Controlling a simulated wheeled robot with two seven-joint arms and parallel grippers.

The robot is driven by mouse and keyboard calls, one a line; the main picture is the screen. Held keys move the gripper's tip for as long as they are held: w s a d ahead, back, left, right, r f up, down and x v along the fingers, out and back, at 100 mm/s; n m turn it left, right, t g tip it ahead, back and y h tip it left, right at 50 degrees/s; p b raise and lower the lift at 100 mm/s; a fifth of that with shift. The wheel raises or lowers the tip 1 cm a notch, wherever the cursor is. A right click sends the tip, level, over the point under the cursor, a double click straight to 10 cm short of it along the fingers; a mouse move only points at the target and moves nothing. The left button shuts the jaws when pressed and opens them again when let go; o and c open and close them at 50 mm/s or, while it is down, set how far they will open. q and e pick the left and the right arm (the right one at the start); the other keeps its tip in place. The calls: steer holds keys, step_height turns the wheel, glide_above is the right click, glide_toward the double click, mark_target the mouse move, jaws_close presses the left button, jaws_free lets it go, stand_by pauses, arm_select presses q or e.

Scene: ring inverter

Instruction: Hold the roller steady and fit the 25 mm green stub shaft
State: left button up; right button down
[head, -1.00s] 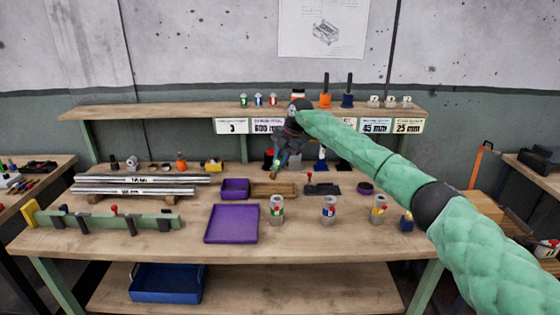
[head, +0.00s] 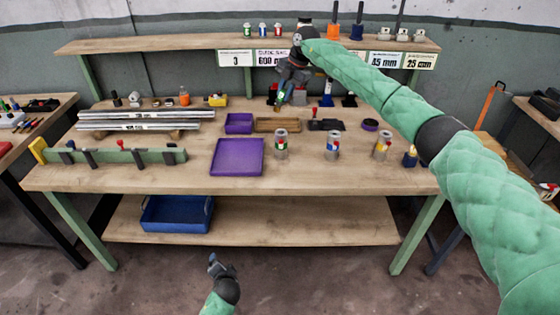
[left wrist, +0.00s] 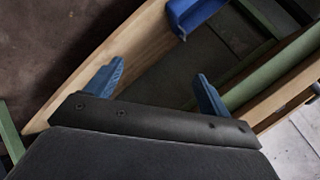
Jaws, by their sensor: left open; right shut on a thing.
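Two long silver tubes (head: 145,125), which look like rollers, lie side by side on wooden supports at the left of the bench. My right gripper (head: 284,93) is over the back of the bench, below the shelf edge. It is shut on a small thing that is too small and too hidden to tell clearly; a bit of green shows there. My left gripper (head: 219,266) is low in front of the bench, below the bench top. Its open, empty blue fingers show in the left wrist view (left wrist: 155,87). I cannot pick out the 25 mm green stub shaft with certainty.
A purple tray (head: 237,158) lies mid-bench. Tins with green (head: 281,147), blue (head: 332,147) and yellow (head: 382,148) marks stand to its right. A green clamp fixture (head: 115,156) lies front left. A blue bin (head: 178,214) sits on the lower shelf.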

arm_select(q)
steer(key=w+d+r+m+t, duration=0.1)
steer(key=w+r+m+t, duration=0.15)
steer(key=w+r, duration=0.5)
steer(key=w+d+r+m+t, duration=0.1)
steer(key=w+r+m+t, duration=0.2)
steer(key=r, duration=0.8)
steer(key=w+d+r+m+t, duration=0.1)
steer(key=w+r+m+t, duration=0.15)
steer(key=w+r, duration=0.55)
steer(key=m+h, duration=0.3)
steer(key=m, duration=0.7)
glide_toward(280, 139)
steer(key=shift+s+a+f, duration=0.1)
steer(key=shift+s, duration=0.4)
steer(key=shift+s+a+f, duration=0.1)
steer(key=shift+s+f, duration=0.05)
steer(key=shift+s, duration=0.3)
steer(key=shift+w+d, duration=0.15)
steer(key=shift+w, duration=0.45)
steer(key=w, duration=1)
steer(key=shift+w, duration=0.4)
steer(key=c, duration=1.2)
steer(key=shift+s, duration=0.1)
arm_select(e)
steer(key=shift+r, duration=0.1)
